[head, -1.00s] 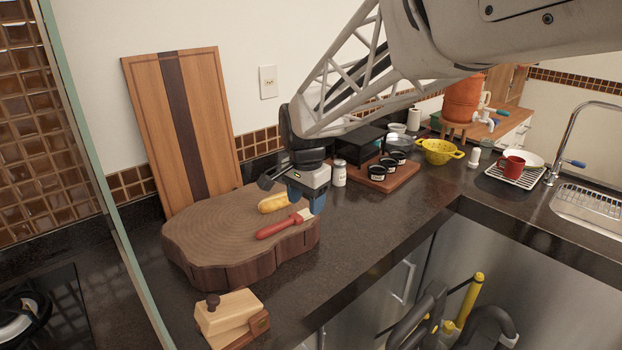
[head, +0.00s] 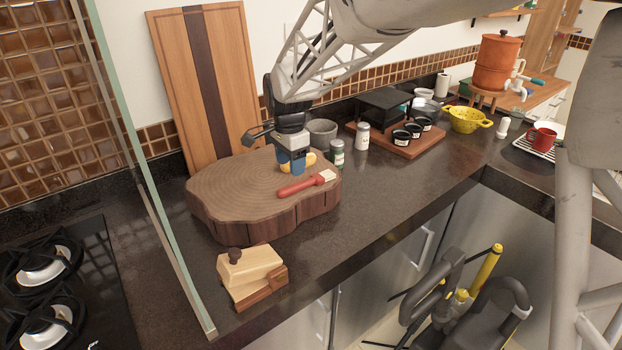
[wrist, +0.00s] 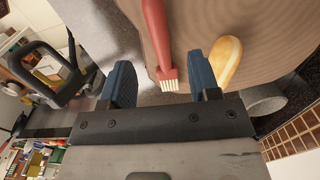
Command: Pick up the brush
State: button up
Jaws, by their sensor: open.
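The brush (head: 304,185) has a red handle and a head with pale bristles. It lies on the thick round wooden block (head: 230,190), near the block's right front edge. In the wrist view the brush (wrist: 157,40) points its bristles toward my gripper, between the two blue fingers but beyond their tips. My gripper (head: 291,163) is open and empty just behind the brush, above the block; its blue fingers also show in the wrist view (wrist: 161,75).
A stone bowl (head: 322,132), a green jar (head: 337,153) and a white shaker (head: 362,137) stand behind and right of the block. A wooden box (head: 250,268) sits in front. A cutting board (head: 205,90) leans on the wall.

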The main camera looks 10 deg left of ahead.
aim_at(292, 186)
jog(key=shift+f, duration=1.15)
jog(key=shift+s+f, duration=0.1)
jog(key=shift+f, duration=2.5)
jog(key=c, duration=1)
